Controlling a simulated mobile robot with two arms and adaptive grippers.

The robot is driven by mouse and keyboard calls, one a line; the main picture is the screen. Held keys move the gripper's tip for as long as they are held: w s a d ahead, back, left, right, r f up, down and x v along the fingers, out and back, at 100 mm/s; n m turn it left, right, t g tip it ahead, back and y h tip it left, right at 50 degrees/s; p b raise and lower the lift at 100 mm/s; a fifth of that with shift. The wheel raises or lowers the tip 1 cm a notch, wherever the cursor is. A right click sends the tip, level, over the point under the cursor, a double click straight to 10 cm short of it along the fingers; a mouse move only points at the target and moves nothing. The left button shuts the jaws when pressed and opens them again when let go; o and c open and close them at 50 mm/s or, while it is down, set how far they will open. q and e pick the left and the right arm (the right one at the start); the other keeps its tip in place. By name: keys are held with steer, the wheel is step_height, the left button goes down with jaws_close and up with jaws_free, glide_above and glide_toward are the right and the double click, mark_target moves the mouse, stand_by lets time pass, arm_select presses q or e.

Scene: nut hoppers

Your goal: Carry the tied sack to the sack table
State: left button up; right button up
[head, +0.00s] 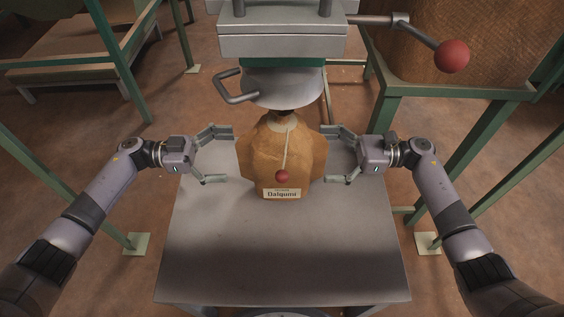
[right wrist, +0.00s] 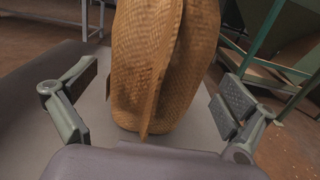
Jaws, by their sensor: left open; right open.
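The tied sack (head: 262,150) stands upright on a grey metal table (head: 280,250), under the hopper spout. My left gripper (head: 222,156) is open at the sack's left side. My right gripper (head: 336,156) is open at its right side. In the right wrist view the sack (right wrist: 160,65) stands between the spread fingers of my right gripper (right wrist: 155,120), with gaps on both sides. Which table is the sack table cannot be told.
The grey hopper outlet (head: 282,40) with a loop handle (head: 232,90) hangs just above the sack. A lever with a red knob (head: 451,56) sticks out at upper right. Green frame legs stand on both sides. A wooden-topped platform (head: 80,35) is at upper left. The table's front is clear.

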mark_target(250, 154)
arm_select(q)
steer(key=shift+d, duration=2.8)
arm_select(e)
steer(key=shift+a, duration=1.2)
